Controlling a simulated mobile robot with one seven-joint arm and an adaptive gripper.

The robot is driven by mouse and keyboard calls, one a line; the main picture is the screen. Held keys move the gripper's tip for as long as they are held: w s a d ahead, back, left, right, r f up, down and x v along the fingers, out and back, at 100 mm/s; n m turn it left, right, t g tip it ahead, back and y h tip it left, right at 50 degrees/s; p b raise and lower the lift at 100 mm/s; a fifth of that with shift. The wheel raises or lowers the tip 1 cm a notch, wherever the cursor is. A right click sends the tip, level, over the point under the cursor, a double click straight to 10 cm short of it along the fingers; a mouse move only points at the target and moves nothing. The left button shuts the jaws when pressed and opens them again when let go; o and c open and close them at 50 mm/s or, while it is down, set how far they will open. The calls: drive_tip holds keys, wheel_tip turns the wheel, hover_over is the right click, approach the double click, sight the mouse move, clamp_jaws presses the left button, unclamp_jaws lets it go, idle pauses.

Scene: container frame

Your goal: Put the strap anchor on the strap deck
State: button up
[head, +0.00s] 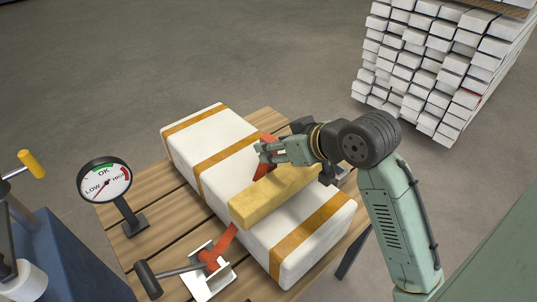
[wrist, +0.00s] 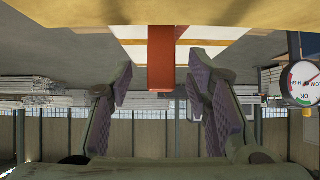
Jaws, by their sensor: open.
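A red-orange strap piece (head: 265,172), which looks like the strap anchor, shows at my gripper (head: 263,153) over the white package (head: 212,137). In the wrist view the red piece (wrist: 161,58) hangs down between the two spread fingers of my gripper (wrist: 160,80). I cannot tell whether either finger touches it. A yellow block (head: 270,197) lies on top of the package, and the red strap (head: 225,240) comes out below it toward a ratchet with a black-handled lever (head: 172,272). The slatted wooden deck (head: 163,200) under the package looks like the strap deck.
A round gauge (head: 104,182) marked LOW, OK and HIGH stands on the deck's left side; its needle is toward LOW. A blue cabinet (head: 75,262) with a yellow-handled lever (head: 32,163) is at lower left. Stacked white planks (head: 435,55) stand at back right. The floor behind is clear.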

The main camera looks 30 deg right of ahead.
drive_tip(key=shift+x, duration=1.55)
clamp_jaws()
drive_tip(key=shift+r, duration=0.1)
